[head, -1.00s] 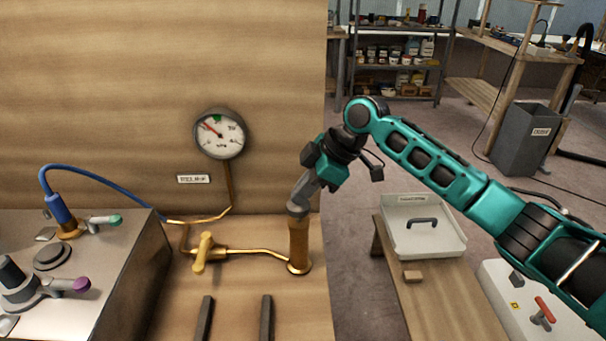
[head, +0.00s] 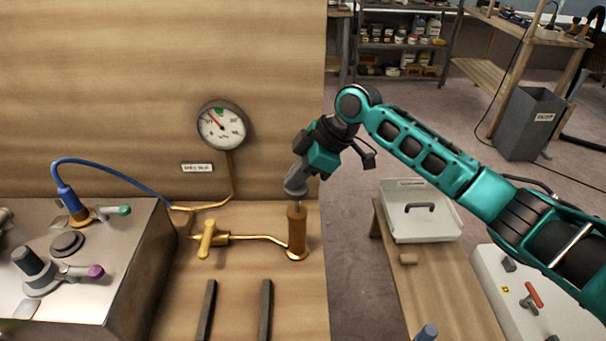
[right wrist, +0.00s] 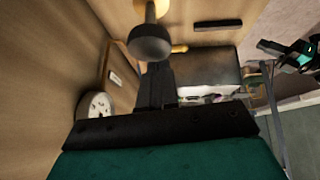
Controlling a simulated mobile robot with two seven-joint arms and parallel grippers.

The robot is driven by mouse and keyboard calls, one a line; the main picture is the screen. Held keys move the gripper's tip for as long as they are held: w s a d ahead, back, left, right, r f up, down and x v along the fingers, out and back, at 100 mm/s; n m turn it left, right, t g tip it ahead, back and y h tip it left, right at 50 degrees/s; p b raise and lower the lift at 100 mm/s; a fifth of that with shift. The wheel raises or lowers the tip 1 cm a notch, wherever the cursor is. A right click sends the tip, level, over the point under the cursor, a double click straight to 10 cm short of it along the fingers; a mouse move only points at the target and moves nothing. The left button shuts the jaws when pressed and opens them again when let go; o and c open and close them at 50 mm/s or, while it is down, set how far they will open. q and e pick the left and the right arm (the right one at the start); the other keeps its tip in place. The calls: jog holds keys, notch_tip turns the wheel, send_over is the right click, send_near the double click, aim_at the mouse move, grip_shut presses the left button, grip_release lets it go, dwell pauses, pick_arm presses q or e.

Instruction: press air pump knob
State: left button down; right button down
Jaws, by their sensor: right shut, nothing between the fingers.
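The air pump is an upright brass cylinder (head: 297,233) with a thin rod and a dark grey rounded knob (head: 294,188) on top. The rod shows between knob and cylinder, so the knob stands raised. The knob also shows in the right wrist view (right wrist: 150,43), just past my fingertips. My right gripper (head: 301,168) is shut and empty, pointing down at the top of the knob. Whether the fingertips touch it I cannot tell. My left gripper is not seen in the head view.
A round gauge (head: 221,126) hangs on the wooden panel. A brass valve handle (head: 207,239) on the pipe is left of the pump. A metal box (head: 110,290) with levers stands at left. A white tray (head: 421,228) is on the right bench. Two dark rails lie in front.

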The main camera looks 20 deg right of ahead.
jog(key=v, duration=0.9)
jog(key=shift+d+r, duration=0.25)
jog(key=shift+r, duration=0.05)
jog(key=shift+f, duration=0.1)
jog(key=s+a+f+m+h, duration=0.1)
jog(key=s+a+f+m, duration=0.4)
jog(key=s+f, duration=0.85)
jog(key=s+d+f+m+t+h, duration=0.1)
jog(key=s+d+f+m+h, duration=0.2)
jog(key=s, duration=0.5)
jog(key=s+d+f+m+h, duration=0.2)
jog(key=s+d+f+m, duration=0.1)
jog(key=s+m, duration=0.3)
jog(key=w+a+f+n+t+y, duration=0.1)
jog(key=w+a+f+t+y, duration=0.1)
jog(key=w+f+t, duration=0.4)
notch_tip(320, 180, down, 3)
jog(key=shift+w+a+r+t, duration=0.1)
jog(key=shift+w+a+t, duration=0.2)
jog(key=shift+a+t, duration=0.3)
